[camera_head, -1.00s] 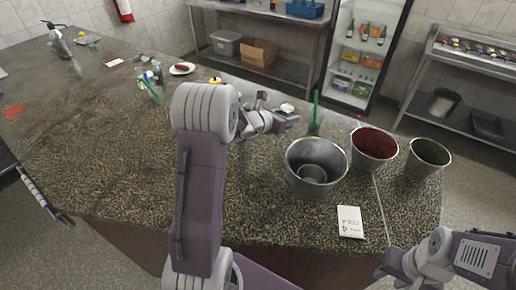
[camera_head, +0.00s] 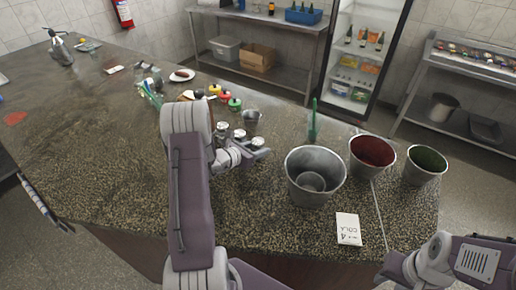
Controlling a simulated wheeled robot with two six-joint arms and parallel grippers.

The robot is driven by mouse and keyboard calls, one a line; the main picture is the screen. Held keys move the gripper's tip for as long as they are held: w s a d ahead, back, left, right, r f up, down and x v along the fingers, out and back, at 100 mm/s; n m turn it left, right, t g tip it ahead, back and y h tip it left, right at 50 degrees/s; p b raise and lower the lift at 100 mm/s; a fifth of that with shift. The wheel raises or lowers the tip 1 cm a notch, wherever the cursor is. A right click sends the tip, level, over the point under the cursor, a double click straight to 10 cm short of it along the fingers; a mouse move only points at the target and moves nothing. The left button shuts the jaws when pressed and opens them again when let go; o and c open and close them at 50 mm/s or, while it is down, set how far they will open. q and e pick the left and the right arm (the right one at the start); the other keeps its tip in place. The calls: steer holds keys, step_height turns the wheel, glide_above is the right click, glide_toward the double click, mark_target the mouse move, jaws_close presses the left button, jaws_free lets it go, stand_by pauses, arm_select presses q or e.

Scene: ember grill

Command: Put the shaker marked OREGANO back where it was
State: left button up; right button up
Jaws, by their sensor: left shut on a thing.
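My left gripper (camera_head: 256,154) is shut on a shaker with a pale metal top (camera_head: 257,142), over the counter left of the large metal bucket. Its marking cannot be read, and fingers hide most of its body. Two similar shaker tops, one at the left (camera_head: 222,128) and one in the middle (camera_head: 239,133), show just left of and behind the held one. I cannot tell whether the held shaker touches the counter. My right gripper (camera_head: 388,268) is at the lower right, beyond the counter's front edge; its fingers are too unclear to judge.
A large metal bucket (camera_head: 315,191), a red-lined bucket (camera_head: 372,158) and a green-lined bucket (camera_head: 425,166) stand at right. A small metal cup (camera_head: 252,117), coloured-top bottles (camera_head: 234,104) and a green bottle (camera_head: 313,122) stand behind. A COLA card (camera_head: 348,229) lies in front.

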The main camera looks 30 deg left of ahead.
arm_select(q)
steer(key=shift+d+f, duration=0.1)
steer(key=o, duration=1.1)
steer(key=shift+r, duration=0.2)
steer(key=shift+s, duration=0.35)
steer(key=b+v, duration=0.1)
steer(key=v, duration=1)
steer(key=shift+s+r, duration=0.15)
steer(key=shift+s, duration=0.05)
